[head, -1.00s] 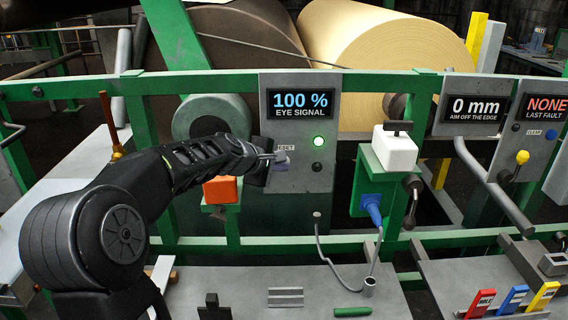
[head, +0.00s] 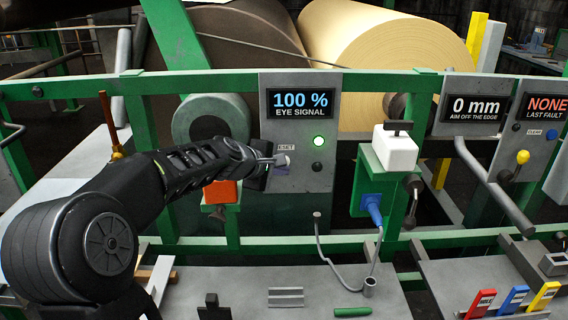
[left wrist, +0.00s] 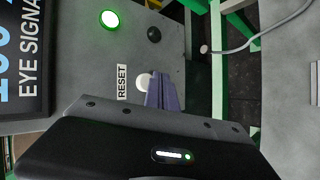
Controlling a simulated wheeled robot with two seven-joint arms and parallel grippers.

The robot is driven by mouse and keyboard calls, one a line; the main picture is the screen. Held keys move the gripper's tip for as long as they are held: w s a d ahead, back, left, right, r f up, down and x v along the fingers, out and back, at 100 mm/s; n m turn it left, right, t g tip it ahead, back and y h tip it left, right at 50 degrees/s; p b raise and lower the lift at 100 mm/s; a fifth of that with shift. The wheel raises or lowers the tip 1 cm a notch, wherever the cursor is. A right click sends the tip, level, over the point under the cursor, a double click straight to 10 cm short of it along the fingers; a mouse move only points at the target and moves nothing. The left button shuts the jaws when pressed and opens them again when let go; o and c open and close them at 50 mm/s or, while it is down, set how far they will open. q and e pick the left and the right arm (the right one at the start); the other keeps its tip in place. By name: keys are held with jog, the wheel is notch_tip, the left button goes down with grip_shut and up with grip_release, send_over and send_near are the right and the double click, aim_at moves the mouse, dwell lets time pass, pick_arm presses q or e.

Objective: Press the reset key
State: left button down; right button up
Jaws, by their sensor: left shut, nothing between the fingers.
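The reset key is a pale round button (left wrist: 144,82) beside the RESET label (left wrist: 122,82) in the left wrist view. It sits on the grey panel under the EYE SIGNAL display, which reads 100 % (head: 300,103). In the head view the label (head: 286,148) shows in part. My left gripper (head: 284,160) is shut and empty, with its fingertips at the key. In the left wrist view its purple-grey fingers (left wrist: 162,92) overlap the key's edge; I cannot tell whether they touch it. My right gripper is not in view.
A lit green lamp (head: 319,141) and a dark knob (head: 317,166) sit right of the key. An orange block (head: 221,191) is below my left arm. A white box (head: 396,150) on a green bracket stands to the right. The grey bench (head: 240,280) lies below.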

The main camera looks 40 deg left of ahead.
pick_arm(q)
jog(key=s+d, duration=0.1)
jog(key=s, duration=0.1)
jog(key=s+d, duration=0.2)
dwell(0.5)
dwell(0.8)
